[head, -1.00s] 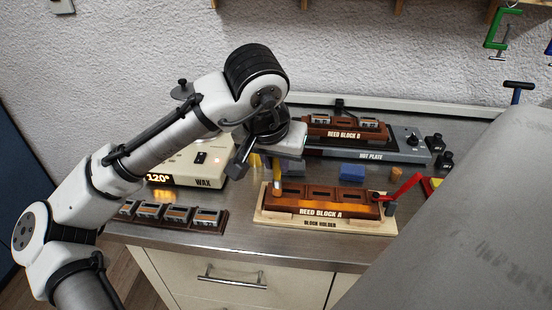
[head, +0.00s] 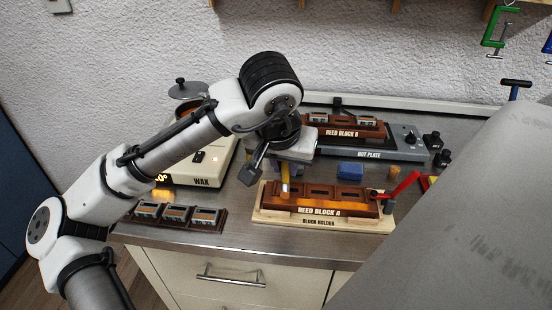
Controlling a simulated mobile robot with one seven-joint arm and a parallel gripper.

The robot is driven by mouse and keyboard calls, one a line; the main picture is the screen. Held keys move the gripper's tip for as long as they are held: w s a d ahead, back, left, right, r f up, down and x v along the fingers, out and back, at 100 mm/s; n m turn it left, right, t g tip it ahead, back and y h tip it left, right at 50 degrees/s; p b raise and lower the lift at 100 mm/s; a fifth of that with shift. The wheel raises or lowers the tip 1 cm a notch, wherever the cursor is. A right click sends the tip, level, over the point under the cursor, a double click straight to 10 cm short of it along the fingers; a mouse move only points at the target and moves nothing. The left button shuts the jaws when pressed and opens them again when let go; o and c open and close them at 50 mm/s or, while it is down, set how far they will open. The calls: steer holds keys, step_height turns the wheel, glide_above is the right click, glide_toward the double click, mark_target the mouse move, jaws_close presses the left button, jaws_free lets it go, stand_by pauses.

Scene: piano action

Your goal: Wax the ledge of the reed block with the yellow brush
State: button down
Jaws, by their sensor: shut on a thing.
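Reed block A (head: 350,192), a reddish-brown block with open cells, sits in the pale wooden block holder (head: 268,217). An orange-lit strip, which looks like its ledge (head: 335,207), runs along the front above the label. My gripper (head: 285,167) is above the block's left end, shut on the yellow brush (head: 285,181). The brush points down, its lower end at the left part of the block; whether the bristles touch the ledge I cannot tell. My gripper hides the brush's upper part.
The wax pot unit (head: 183,172) stands to the left, partly behind my arm. A rack of reed cells (head: 180,216) lies in front of it. Reed block B (head: 345,133) sits on the hot plate (head: 400,152) behind. A blue block (head: 350,171) and a red lever (head: 404,186) are close by.

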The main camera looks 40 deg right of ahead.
steer(key=shift+s+d, duration=0.5)
steer(key=shift+s, duration=0.15)
steer(key=shift+s+d+p, duration=0.7)
steer(key=shift+s+d, duration=0.45)
steer(key=shift+s, duration=0.25)
steer(key=s+d, duration=0.1)
steer(key=s+d+p, duration=0.1)
steer(key=shift+s+d+f, duration=0.1)
steer(key=shift+s+f, duration=0.1)
steer(key=shift+s, duration=0.2)
steer(key=shift+w, duration=0.1)
steer(key=shift+w+a+f, duration=0.1)
steer(key=shift+w+a, duration=1.1)
steer(key=shift+w, duration=0.1)
